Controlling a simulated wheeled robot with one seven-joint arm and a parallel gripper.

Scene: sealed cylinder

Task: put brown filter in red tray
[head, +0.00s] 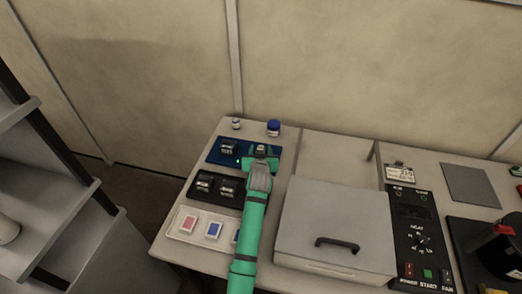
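My gripper (261,154) is at the end of my green arm, over the right part of a dark blue tray (214,159) on the counter. It is too small and partly hidden to tell if it is open or holds anything. A small dark piece with a pale label (228,146) sits on the left of the blue tray. I cannot make out a brown filter. No clear red tray shows; a red square (188,224) lies on a white panel (176,237) at the front left, beside a blue square (214,229).
A black tray (214,199) with two dark pieces lies between the blue tray and white panel. A blue-capped jar (274,128) and a small bottle (236,124) stand behind. A grey lidded box (335,230) and a control panel (413,240) are to the right.

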